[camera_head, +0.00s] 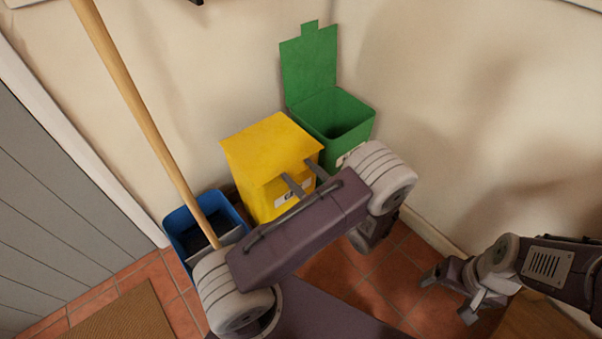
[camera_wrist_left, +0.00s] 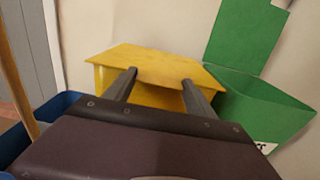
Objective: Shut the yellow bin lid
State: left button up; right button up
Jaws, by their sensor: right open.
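The yellow bin (camera_head: 263,203) stands against the wall between a blue and a green bin. Its yellow lid (camera_head: 268,146) lies over the top, sloping down toward the front; I cannot tell whether it is fully seated. The lid (camera_wrist_left: 150,62) also shows in the left wrist view, with the bin front below its edge. My left gripper (camera_head: 304,178) is open and empty at the lid's front edge, fingers apart; contact is unclear. The fingers (camera_wrist_left: 159,78) overlap the lid edge in the wrist view. My right gripper (camera_head: 449,296) is open and empty, low at the right.
The green bin (camera_head: 350,120) has its green lid (camera_head: 310,62) standing up against the wall. The blue bin (camera_head: 184,222) at the left is open, with a wooden pole (camera_head: 140,95) slanting in front of it. A brown mat (camera_head: 130,315) lies on the tiled floor.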

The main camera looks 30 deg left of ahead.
pick_arm(q)
grip_shut()
notch_tip(320, 180, up, 13)
jog(key=a+g+h+p, duration=0.2)
jog(key=h+p, duration=0.2)
jog(key=p, duration=1.6)
jog(key=w+a+r+g+h+p, duration=0.1)
jog(key=w+a+r+h+p, duration=0.3)
jog(key=a+r+p, duration=0.4)
jog(key=shift+w+a+r+g+h+p, duration=0.25)
jog(key=shift+a+r+g+h+p, duration=0.3)
jog(key=shift+p, duration=1.85)
jog(key=shift+d+f, duration=0.1)
jog(key=shift+f, duration=0.05)
